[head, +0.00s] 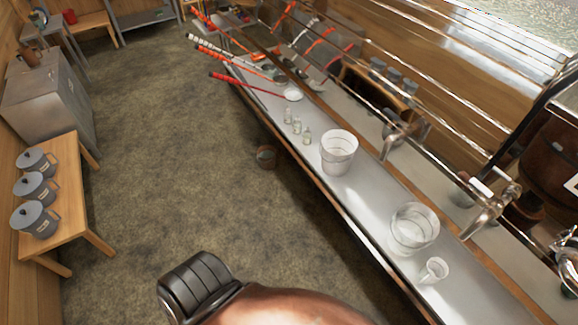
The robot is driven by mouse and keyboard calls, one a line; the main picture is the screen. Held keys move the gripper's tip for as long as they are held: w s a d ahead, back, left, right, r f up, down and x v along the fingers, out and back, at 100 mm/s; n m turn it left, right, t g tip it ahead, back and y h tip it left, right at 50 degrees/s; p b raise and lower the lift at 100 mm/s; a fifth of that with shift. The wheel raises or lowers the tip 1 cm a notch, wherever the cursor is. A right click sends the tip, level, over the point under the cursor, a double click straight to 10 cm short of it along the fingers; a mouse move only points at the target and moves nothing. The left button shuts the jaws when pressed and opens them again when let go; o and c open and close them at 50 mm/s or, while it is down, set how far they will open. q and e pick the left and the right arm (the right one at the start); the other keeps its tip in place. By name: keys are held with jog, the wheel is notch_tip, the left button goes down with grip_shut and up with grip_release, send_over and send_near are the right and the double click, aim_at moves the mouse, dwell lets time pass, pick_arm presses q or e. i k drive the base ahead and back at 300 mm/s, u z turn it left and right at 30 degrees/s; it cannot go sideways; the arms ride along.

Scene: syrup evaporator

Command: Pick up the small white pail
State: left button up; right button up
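A white pail (339,154) stands upright and open-topped on the long narrow metal counter (375,208). A second, clear or whitish pail (413,230) stands nearer to me on the same counter. A small white jug or cup with a handle (432,271) stands just in front of it. I cannot tell for sure which one is the task's small white pail. Neither gripper is in view; only a black ribbed part and a copper-coloured part, seemingly mine, show at the bottom.
Several small bottles (297,126), a white ladle-like tool (293,95) and long-handled tools lie or stand farther along the counter. Metal taps (490,207) line its right side. A wooden bench (67,200) at left holds grey lidded pots.

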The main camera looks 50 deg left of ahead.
aim_at(338, 147)
jog(key=u, duration=0.2)
jog(key=k, duration=0.45)
jog(key=u, duration=0.45)
jog(key=i, duration=0.8)
jog(key=u, duration=0.45)
